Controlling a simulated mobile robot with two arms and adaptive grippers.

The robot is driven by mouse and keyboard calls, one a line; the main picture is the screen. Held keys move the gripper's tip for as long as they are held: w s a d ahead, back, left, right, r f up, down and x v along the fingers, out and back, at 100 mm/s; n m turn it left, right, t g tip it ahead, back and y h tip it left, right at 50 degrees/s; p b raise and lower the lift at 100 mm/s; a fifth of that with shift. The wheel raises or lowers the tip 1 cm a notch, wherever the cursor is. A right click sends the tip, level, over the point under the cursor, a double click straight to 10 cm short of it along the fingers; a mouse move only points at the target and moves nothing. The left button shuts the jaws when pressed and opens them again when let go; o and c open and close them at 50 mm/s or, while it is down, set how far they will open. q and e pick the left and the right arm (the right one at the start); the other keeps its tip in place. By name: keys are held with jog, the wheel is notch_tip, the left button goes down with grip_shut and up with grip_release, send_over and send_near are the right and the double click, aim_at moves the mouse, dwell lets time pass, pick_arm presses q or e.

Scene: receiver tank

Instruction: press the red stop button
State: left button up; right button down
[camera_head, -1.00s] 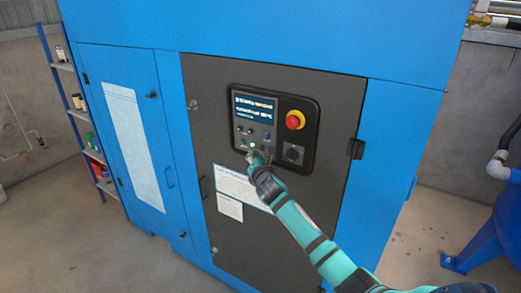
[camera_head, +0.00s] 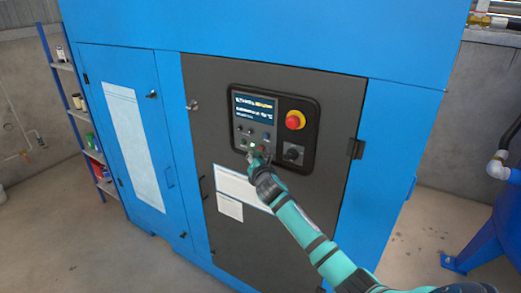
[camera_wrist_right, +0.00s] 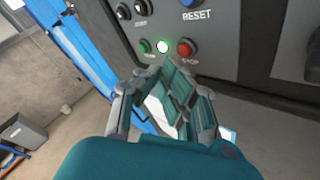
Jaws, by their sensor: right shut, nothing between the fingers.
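The red stop button (camera_wrist_right: 186,47), a small round button with a label below it, shows on the dark control panel in the right wrist view. In the head view it is tiny, at the panel's lower edge, close to my gripper. My right gripper (camera_wrist_right: 167,78) is shut and empty, its fingertips just below the button row and a little left of the red button. No contact with the button shows. In the head view the right gripper (camera_head: 256,158) is in front of the panel's lower edge. My left gripper is not in view.
A larger red mushroom button with a yellow collar (camera_head: 295,119) sits right of the display (camera_head: 254,107). A lit indicator (camera_wrist_right: 162,46), a green button (camera_wrist_right: 145,46) and a blue reset button (camera_wrist_right: 191,2) are close by. Paper labels (camera_head: 236,186) hang below.

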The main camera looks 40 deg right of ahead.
dwell(0.3)
jog(key=shift+w+d, duration=0.15)
jog(key=shift+d, duration=0.25)
jog(key=shift+w+d+p, duration=0.2)
jog(key=shift+d+p, duration=0.1)
jog(key=shift+d, duration=0.05)
dwell(0.6)
dwell(0.4)
jog(key=shift+s+a+p, duration=0.35)
jog(key=shift+s+a, duration=0.05)
jog(key=shift+a, duration=0.35)
jog(key=a, duration=0.1)
jog(key=s+a+p, duration=0.1)
jog(key=a, duration=0.1)
jog(key=s+a, duration=0.1)
jog(key=shift+a, duration=0.3)
